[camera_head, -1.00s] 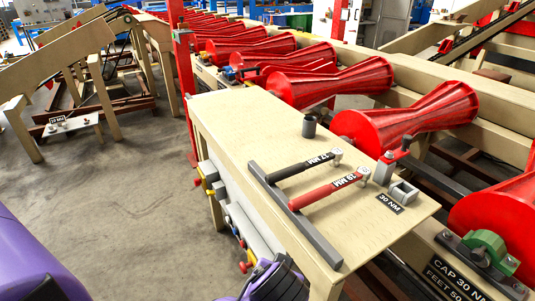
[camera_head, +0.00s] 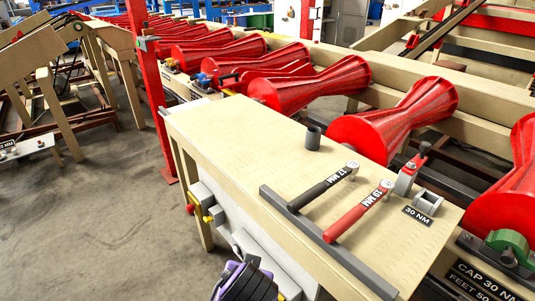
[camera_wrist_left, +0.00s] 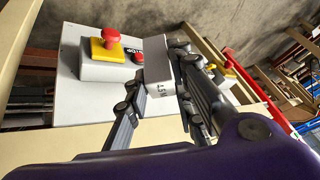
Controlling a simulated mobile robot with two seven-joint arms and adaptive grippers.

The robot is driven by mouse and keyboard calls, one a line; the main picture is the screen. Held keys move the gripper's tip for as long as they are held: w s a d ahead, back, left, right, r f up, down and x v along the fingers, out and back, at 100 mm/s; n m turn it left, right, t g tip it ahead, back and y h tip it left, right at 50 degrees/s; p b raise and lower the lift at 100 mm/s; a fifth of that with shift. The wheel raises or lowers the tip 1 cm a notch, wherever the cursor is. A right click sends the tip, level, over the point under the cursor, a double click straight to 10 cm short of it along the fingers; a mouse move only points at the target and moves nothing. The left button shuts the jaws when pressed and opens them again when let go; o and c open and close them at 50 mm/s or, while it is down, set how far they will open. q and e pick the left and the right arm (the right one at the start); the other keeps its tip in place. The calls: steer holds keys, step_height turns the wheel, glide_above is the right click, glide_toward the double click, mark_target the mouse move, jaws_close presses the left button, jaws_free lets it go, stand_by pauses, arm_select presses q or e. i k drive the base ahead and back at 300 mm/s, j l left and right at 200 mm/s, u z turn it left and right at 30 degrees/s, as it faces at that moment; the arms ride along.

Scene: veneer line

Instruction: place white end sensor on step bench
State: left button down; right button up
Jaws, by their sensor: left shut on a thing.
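In the left wrist view my left gripper (camera_wrist_left: 163,62) is shut on a white block-shaped part with dark lettering (camera_wrist_left: 158,78), which looks like the white end sensor. In the head view my left gripper (camera_head: 246,284) shows only in part at the bottom edge, beside the near side of a beige bench (camera_head: 235,135); the held part cannot be made out there. A low white bench (camera_head: 32,148) with a small label stands at the far left. Which bench is the step bench cannot be told for sure. My right gripper is not in view.
Red rollers (camera_head: 395,120) line the right. Floor at left is open.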

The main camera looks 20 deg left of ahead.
mark_target(233, 121)
steer(key=i+j, duration=0.1)
steer(key=j, duration=0.4)
steer(key=i+j, duration=0.1)
steer(key=j, duration=0.95)
steer(key=i+j, duration=0.15)
steer(key=j, duration=0.35)
steer(key=i+j, duration=0.1)
steer(key=j, duration=0.4)
steer(key=i+j, duration=0.1)
steer(key=j, duration=0.45)
steer(key=i+j, duration=0.1)
steer(key=j, duration=0.4)
steer(key=j+z, duration=0.55)
steer(key=z, duration=0.15)
